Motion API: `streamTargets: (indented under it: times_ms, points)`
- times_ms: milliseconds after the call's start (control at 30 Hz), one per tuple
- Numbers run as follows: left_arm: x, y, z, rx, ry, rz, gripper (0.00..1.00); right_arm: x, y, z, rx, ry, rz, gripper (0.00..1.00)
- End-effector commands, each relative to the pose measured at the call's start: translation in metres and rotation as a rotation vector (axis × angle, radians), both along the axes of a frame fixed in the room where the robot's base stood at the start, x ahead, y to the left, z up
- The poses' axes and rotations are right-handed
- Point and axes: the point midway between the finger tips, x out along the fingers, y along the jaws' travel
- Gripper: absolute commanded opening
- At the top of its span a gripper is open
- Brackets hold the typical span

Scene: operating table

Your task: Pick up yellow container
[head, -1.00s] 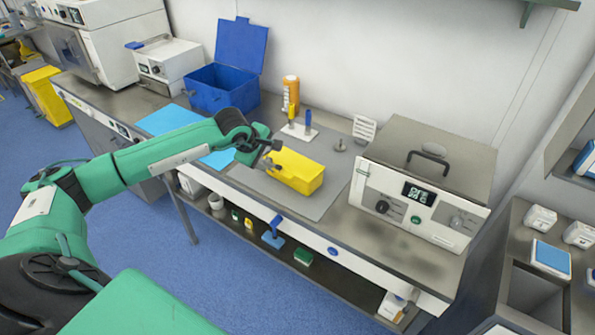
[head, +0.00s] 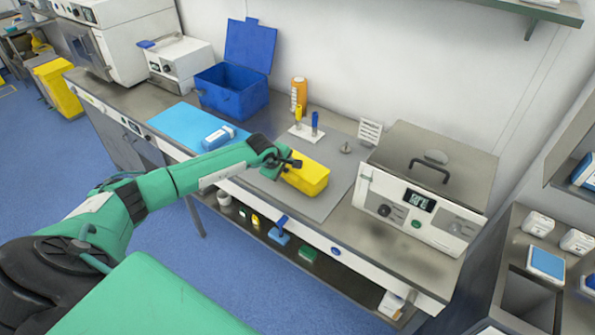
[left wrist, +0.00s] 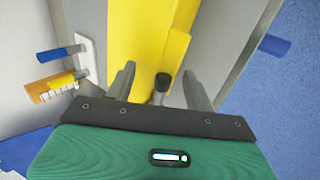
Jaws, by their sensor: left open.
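The yellow container (head: 308,176) sits on a grey mat (head: 335,180) on the bench, in the middle of the head view. My left gripper (head: 294,162) is at its left end, partly covering it. In the left wrist view the yellow container (left wrist: 150,35) runs up the picture between and beyond the two fingers of my left gripper (left wrist: 160,85). The fingers are open. I cannot tell whether they touch the container. My right gripper is in neither view.
A white stand (head: 303,133) with upright tools is behind the container. A blue box (head: 232,90) with its lid up stands to the back left. A white device (head: 415,205) is on the right. A blue-and-white bottle (head: 217,138) lies on a blue mat (head: 180,128).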

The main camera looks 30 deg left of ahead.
Motion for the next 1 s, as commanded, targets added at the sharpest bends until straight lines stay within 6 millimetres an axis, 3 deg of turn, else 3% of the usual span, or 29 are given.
streamTargets:
  times_ms: [267, 533, 1000]
  points:
    - [0.0009, -0.0004, -0.0014, 0.0, -0.001, -0.001, 0.52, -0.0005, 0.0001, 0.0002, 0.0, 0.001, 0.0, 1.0]
    - [0.0007, -0.0004, -0.0014, 0.0, 0.0, 0.0, 0.0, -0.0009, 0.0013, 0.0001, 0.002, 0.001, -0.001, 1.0]
    - [-0.0025, -0.0006, -0.0065, 0.0, 0.012, 0.001, 0.0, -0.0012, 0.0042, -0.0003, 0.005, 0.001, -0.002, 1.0]
